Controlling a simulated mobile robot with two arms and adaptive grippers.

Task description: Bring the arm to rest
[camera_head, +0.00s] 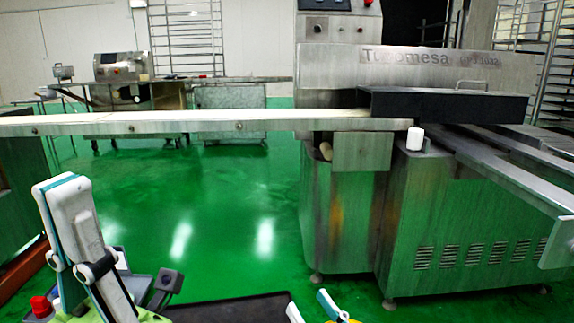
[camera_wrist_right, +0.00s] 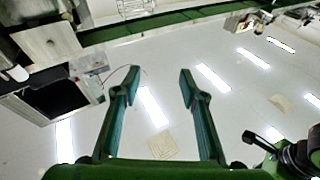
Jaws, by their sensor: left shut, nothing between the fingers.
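My left gripper (camera_head: 60,188) stands at the lower left of the head view, its white and teal fingers pointing up. It is shut and holds nothing. My right gripper (camera_head: 310,306) shows only as two teal-and-white tips at the bottom edge of the head view; the rest is out of frame. In the right wrist view its two fingers (camera_wrist_right: 160,80) are spread apart with nothing between them. Neither gripper touches anything that I can see.
The metal encrusting machine (camera_head: 445,225) stands at the right. A long conveyor (camera_head: 200,127) runs out from it to the left. A small white cylinder (camera_head: 415,138) sits at the machine's edge. Green floor (camera_head: 225,220) is clear in the middle. Ceiling lights (camera_wrist_right: 213,77) show in the wrist view.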

